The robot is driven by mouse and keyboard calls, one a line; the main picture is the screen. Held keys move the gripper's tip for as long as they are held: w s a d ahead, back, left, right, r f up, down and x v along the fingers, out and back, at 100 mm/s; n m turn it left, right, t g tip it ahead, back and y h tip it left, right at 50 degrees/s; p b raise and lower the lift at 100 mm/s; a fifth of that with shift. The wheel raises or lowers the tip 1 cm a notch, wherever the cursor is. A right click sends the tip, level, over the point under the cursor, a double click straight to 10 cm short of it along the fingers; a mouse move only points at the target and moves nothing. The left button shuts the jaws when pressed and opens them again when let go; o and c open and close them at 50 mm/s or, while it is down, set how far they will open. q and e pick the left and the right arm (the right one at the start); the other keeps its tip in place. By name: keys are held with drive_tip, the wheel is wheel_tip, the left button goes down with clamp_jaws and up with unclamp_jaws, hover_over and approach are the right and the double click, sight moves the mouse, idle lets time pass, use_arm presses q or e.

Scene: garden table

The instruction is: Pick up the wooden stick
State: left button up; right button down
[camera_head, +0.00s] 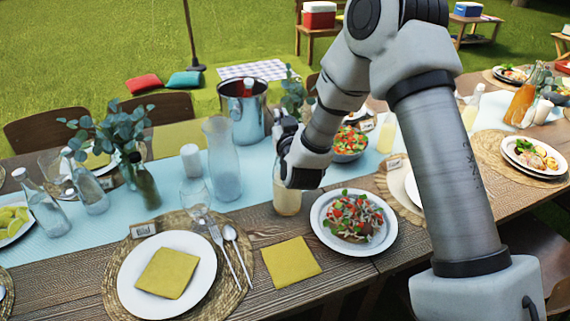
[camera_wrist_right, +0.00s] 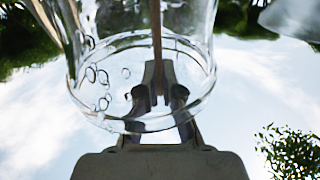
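A thin brown wooden stick (camera_wrist_right: 157,35) shows in the right wrist view. It runs down from the top edge to between the fingertips of my right gripper (camera_wrist_right: 158,88). The fingers are close on both sides of it and look shut on it. A clear glass vessel (camera_wrist_right: 85,80) with bubble-like marks overlaps the stick and fingers, so the exact contact is hard to see. The stick cannot be made out there. My left gripper is not in view.
A metal bucket (camera_head: 243,108), a glass carafe (camera_head: 222,160) and a salad bowl (camera_head: 348,145) stand near my right gripper. A plate of food (camera_head: 330,222), a yellow napkin (camera_head: 290,262) and a wine glass (camera_head: 195,195) are in front. Bare wood shows by the front edge.

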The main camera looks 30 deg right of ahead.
wheel_tip(320, 180, up, 28)
drive_tip(key=p, duration=0.1)
idle(0.4)
drive_tip(key=shift+s, duration=0.1)
drive_tip(key=shift+s+a+t+h+p, duration=0.2)
drive_tip(key=shift+s+t+p, duration=0.25)
drive_tip(key=shift+s, duration=0.4)
drive_tip(key=shift+s+a+t+h+p, duration=0.1)
drive_tip(key=shift+s+t+h+p, duration=0.1)
drive_tip(key=shift+s+t+p, duration=0.45)
drive_tip(key=shift+s, duration=0.2)
